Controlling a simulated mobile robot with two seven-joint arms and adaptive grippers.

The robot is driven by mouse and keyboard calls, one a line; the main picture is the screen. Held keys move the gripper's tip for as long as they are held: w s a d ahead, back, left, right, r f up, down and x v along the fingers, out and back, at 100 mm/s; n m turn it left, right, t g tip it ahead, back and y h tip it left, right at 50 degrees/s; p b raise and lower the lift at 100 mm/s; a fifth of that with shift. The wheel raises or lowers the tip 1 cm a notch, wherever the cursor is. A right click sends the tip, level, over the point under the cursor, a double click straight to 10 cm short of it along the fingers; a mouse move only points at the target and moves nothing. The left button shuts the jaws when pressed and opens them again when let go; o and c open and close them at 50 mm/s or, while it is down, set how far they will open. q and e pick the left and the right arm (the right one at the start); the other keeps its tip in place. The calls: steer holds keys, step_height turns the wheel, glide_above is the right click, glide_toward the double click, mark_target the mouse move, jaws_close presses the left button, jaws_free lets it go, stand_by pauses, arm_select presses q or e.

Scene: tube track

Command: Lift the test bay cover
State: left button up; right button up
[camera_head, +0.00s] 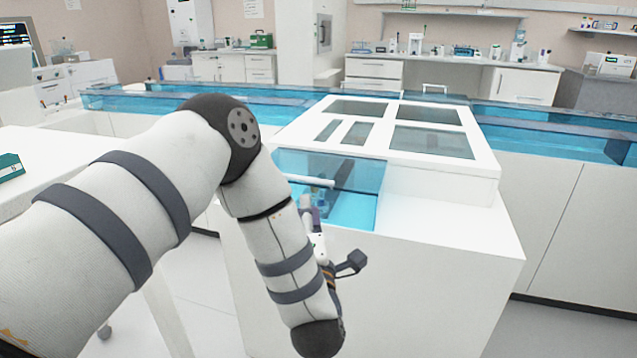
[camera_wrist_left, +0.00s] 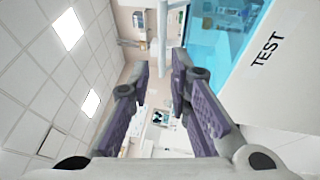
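The test bay cover (camera_head: 345,172) is a clear blue panel at the front left of the white machine. A white bar handle (camera_head: 312,181) runs along it. In the left wrist view the blue cover (camera_wrist_left: 222,28) is at the top right, and the white bar handle (camera_wrist_left: 163,28) stands beyond the fingertips. My left gripper (camera_head: 308,206) is just in front of the cover, near the handle, partly hidden by my forearm. In the wrist view its purple-grey fingers (camera_wrist_left: 160,72) are apart, with nothing held between them. My right gripper is out of view.
The white machine (camera_head: 455,240) has a top with several dark glass windows. A white panel marked TEST (camera_wrist_left: 268,50) is beside the cover. Blue-walled tracks (camera_head: 560,135) extend on both sides. A white table (camera_head: 45,150) stands at the left.

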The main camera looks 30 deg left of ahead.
mark_target(303, 179)
arm_select(q)
steer(key=x, duration=1)
steer(key=shift+w+a+f, duration=0.15)
steer(key=shift+w, duration=0.05)
jaws_close()
